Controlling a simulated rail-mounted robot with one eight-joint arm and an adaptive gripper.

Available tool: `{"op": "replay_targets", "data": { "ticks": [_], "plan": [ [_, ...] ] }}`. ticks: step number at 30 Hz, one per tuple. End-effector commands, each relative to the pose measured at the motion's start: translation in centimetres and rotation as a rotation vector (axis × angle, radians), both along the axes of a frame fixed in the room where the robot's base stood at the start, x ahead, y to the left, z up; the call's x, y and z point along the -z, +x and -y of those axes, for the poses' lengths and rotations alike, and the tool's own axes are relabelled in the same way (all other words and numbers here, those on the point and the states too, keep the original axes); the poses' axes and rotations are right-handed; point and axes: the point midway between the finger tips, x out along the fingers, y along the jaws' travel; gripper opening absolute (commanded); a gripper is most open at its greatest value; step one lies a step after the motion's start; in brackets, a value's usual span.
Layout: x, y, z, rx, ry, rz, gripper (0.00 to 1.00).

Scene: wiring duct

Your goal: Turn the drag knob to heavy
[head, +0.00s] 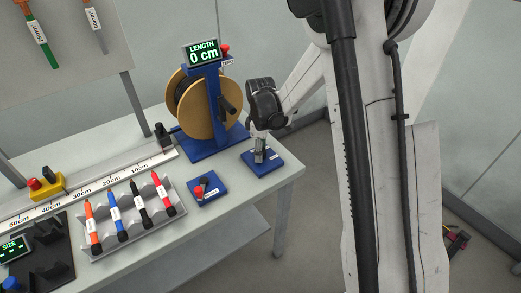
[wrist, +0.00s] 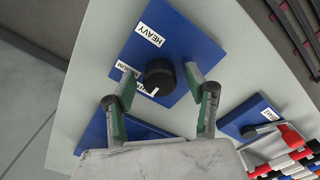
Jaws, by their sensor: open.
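The drag knob (wrist: 161,72) is a round black knob on a blue plate (wrist: 185,35) in the wrist view. A white label reading HEAVY (wrist: 149,34) lies above it. A label ending in "UM" (wrist: 122,70) is at its left, partly hidden by a finger. A small white mark shows on the knob's lower left edge. My gripper (wrist: 160,77) is open, with one finger on each side of the knob; I cannot tell whether either touches it. In the head view my gripper (head: 260,152) is over the blue plate (head: 270,167) at the table's right end, hiding the knob.
A wire spool (head: 190,95) on a blue stand is left of my gripper, under a LENGTH display (head: 202,52) reading 0 cm. A smaller blue plate (head: 212,197) with a red-tipped part is nearby. A rack (head: 130,235) holds several coloured tools.

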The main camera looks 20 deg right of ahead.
Motion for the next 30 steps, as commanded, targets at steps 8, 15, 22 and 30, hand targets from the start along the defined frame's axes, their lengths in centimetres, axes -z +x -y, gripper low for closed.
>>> {"op": "replay_targets", "data": {
  "ticks": [8,15,22,30],
  "plan": [
    [-0.02,0.01,0.00,0.000,0.000,0.000,0.30],
    [-0.03,0.00,0.00,0.000,0.000,0.000,0.05],
    [0.07,0.00,0.00,0.032,0.000,0.000,0.05],
    [0.25,-0.01,0.00,0.184,0.000,0.000,0.05]
  ]
}}
